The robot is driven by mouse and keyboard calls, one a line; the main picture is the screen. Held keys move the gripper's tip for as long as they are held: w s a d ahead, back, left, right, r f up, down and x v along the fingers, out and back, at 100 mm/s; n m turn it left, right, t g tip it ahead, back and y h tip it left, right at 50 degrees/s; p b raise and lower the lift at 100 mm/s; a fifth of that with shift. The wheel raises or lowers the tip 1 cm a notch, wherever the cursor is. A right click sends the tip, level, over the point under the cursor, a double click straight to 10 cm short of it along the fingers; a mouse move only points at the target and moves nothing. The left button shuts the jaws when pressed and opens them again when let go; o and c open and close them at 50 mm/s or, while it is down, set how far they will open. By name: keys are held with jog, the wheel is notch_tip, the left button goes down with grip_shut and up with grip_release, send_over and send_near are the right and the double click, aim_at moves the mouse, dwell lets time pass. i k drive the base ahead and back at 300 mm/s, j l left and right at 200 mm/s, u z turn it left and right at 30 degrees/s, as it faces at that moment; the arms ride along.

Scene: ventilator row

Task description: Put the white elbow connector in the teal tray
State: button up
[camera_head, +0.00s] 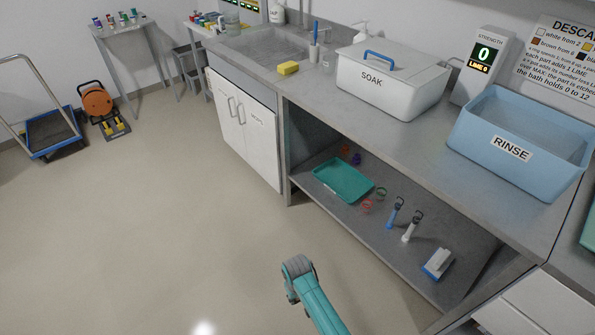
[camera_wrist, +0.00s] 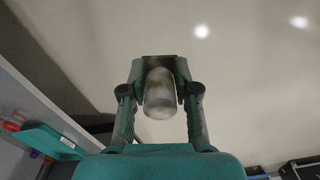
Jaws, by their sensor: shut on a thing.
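My gripper (camera_wrist: 160,66) is shut on a pale whitish, rounded piece (camera_wrist: 159,95) that looks like the white elbow connector. It is held over open floor, and its bend cannot be made out because the fingers cover part of it. The teal tray (camera_head: 342,197) lies on the low shelf under the counter in the head view and looks empty. The tray (camera_wrist: 45,141) also shows at the lower left of the wrist view, apart from my gripper. In the head view my teal arm shows at the bottom, but the held piece cannot be seen.
The low shelf (camera_head: 400,262) also holds red and green rings (camera_head: 366,206), blue and white handled tools (camera_head: 410,227) and a blue-white block (camera_head: 438,263). The counter above carries a SOAK bath (camera_head: 392,90) and a RINSE bath (camera_head: 485,140).

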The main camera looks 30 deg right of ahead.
aim_at(342, 181)
jog(key=i+j+z, duration=0.15)
jog(key=i, duration=0.35)
jog(key=i+j+z, duration=0.2)
jog(key=i, duration=0.25)
jog(key=i+j+z, duration=0.15)
jog(key=i+j, duration=0.15)
jog(key=i, duration=0.2)
jog(key=i+j+z, duration=0.55)
jog(key=z, duration=0.2)
jog(key=i+j+z, duration=0.2)
jog(key=j+z, duration=0.2)
jog(key=i+j+z, duration=0.1)
jog(key=j+z, duration=0.3)
jog(key=j, duration=0.15)
